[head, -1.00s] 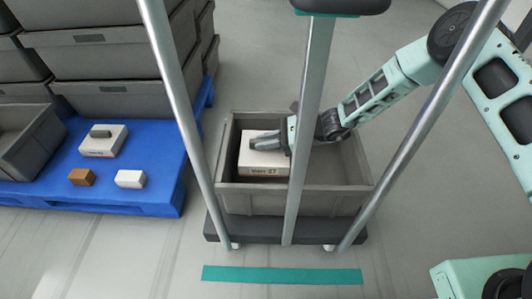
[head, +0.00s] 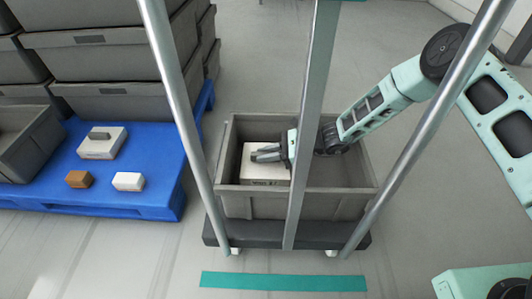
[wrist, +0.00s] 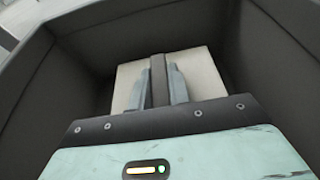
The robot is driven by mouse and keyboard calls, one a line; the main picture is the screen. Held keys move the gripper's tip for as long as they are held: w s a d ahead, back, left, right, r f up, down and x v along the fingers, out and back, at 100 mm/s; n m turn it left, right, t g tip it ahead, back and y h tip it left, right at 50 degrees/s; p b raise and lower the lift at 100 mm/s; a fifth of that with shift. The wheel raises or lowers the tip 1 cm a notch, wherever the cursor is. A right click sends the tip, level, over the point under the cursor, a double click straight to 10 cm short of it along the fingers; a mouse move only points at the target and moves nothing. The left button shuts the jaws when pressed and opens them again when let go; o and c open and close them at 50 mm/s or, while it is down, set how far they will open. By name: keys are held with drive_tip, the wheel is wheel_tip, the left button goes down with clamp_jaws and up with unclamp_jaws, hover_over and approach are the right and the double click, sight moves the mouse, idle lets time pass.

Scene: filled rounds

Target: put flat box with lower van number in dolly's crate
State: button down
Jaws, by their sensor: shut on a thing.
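A white flat box (head: 264,173) is low inside the grey crate (head: 250,203) on the dolly (head: 265,232), in its left part. My gripper (head: 257,153) reaches into the crate and is shut on this box's dark raised grip. In the wrist view the gripper's fingers (wrist: 160,80) clasp the dark strip on top of the box (wrist: 205,72). The front label is mostly hidden by the crate's rim; earlier it read about "van 27". Whether the box touches the crate floor I cannot tell. Another white flat box (head: 102,148) with a grey grip lies on the blue pallet; its label is unreadable.
A brown block (head: 79,179) and a small white box (head: 128,181) lie on the blue pallet (head: 150,200). Grey crates (head: 105,65) are stacked behind. Metal poles (head: 308,130) stand close in front of me. The crate's right part is empty. A teal strip (head: 283,281) marks the floor.

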drive_tip(key=c, duration=1.3)
unclamp_jaws()
drive_tip(key=shift+r, duration=0.2)
drive_tip(key=shift+r+p+v, duration=0.2)
drive_tip(key=shift+p+v, duration=1.05)
drive_tip(key=shift+v, duration=1.85)
drive_tip(key=shift+r+p+v, duration=0.2)
drive_tip(key=shift+p+v, duration=1.05)
drive_tip(key=shift+v, duration=1.8)
drive_tip(key=shift+a, duration=0.15)
